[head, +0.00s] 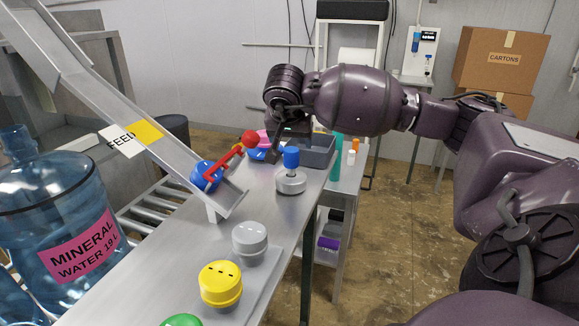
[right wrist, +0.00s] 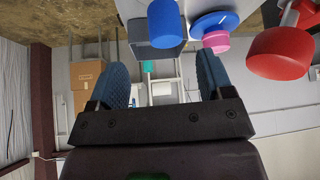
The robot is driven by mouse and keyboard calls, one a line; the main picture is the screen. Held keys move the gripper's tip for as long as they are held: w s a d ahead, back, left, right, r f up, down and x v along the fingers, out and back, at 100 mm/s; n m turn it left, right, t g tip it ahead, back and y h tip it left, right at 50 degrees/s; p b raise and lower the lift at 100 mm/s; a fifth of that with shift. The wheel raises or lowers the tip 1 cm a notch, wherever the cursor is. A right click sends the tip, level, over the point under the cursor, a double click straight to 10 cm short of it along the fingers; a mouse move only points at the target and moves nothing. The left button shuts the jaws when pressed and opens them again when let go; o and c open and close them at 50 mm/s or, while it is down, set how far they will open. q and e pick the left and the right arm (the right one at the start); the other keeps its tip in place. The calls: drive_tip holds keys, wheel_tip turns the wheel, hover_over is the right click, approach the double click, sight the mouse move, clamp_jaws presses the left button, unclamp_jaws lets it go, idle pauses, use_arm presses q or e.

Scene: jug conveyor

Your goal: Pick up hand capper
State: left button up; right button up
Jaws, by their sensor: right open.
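The hand capper, with a blue upright handle and a round grey metal base (head: 291,182), stands on the metal table in the head view. Its blue handle (right wrist: 165,24) shows at the top of the right wrist view, ahead of and between the fingers. My right gripper (right wrist: 162,68) is open and empty, with the handle apart from both fingers. In the head view the gripper is near the handle, partly hidden under my wrist. My left gripper is in neither view.
A red lever with a ball end (head: 249,138) stands close left of the capper, by the sloping feed chute (head: 150,135). A grey bin (head: 318,152) is behind. Grey (head: 249,237) and yellow (head: 220,282) round pieces stand nearer. A large water jug (head: 60,225) is at left.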

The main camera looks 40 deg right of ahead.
sight(291, 149)
drive_tip(key=shift+x, duration=0.75)
drive_tip(key=shift+w+d+f, duration=0.2)
drive_tip(key=shift+w+f, duration=0.15)
drive_tip(key=shift+f, duration=0.05)
drive_tip(key=x, duration=0.1)
drive_tip(key=p+x, duration=0.1)
drive_tip(key=x, duration=0.1)
drive_tip(key=shift+w+d, duration=0.1)
drive_tip(key=shift+w, duration=0.25)
drive_tip(key=shift+w+d+f+p, duration=0.2)
drive_tip(key=shift+f+p, duration=0.1)
drive_tip(key=shift+f, duration=0.15)
drive_tip(key=shift+c, duration=0.5)
drive_tip(key=c, duration=1)
